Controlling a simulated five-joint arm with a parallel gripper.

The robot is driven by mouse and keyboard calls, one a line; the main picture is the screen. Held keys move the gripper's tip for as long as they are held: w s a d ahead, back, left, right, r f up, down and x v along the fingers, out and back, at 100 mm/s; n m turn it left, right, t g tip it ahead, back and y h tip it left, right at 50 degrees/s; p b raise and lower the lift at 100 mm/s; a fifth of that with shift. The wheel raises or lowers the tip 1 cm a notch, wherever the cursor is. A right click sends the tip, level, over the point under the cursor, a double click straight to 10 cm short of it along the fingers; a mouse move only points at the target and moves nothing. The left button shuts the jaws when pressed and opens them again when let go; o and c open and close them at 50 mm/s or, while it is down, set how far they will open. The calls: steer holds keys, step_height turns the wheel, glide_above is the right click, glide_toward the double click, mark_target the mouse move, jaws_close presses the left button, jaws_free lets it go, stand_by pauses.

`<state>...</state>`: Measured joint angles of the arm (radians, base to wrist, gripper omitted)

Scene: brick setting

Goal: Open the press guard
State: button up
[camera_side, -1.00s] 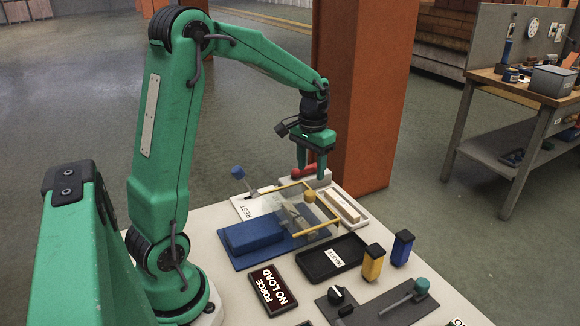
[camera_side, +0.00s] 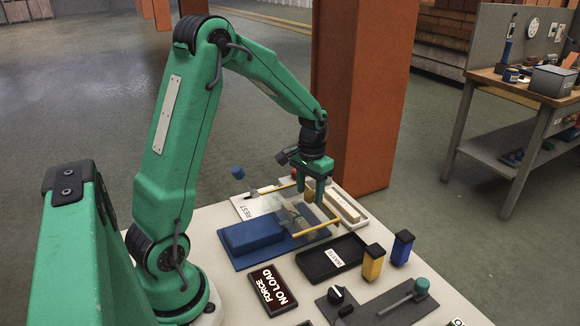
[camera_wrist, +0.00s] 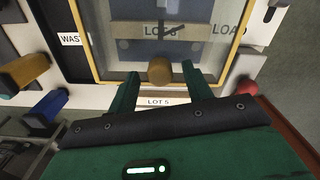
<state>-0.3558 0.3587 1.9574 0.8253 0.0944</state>
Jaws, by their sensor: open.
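The press guard is a clear panel with yellow side bars (camera_side: 316,229), lying low over the press, with a round tan knob (camera_side: 309,187) at its far edge. In the wrist view, the guard's yellow frame (camera_wrist: 84,45) surrounds the clear panel and the knob (camera_wrist: 159,70) sits at its near edge. My gripper (camera_side: 317,195) is lowered over that edge with its fingers apart. In the wrist view, my gripper (camera_wrist: 160,77) has one finger on each side of the knob, with gaps visible. The fingers partly hide the knob in the side view.
A blue block (camera_side: 252,234) sits at the press's near end. A black waste tray (camera_side: 310,264) lies right of it, with yellow (camera_side: 373,263) and blue (camera_side: 402,248) posts beyond. A pale tray holding a brick (camera_side: 347,206) stands just past the guard. A blue-knobbed lever (camera_side: 238,172) rises behind.

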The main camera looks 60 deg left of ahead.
jaws_close()
steer(key=s, duration=1.2)
steer(key=shift+s, duration=0.1)
jaws_free()
steer(key=shift+r, duration=0.1)
step_height(320, 180, up, 8)
stand_by(0.7)
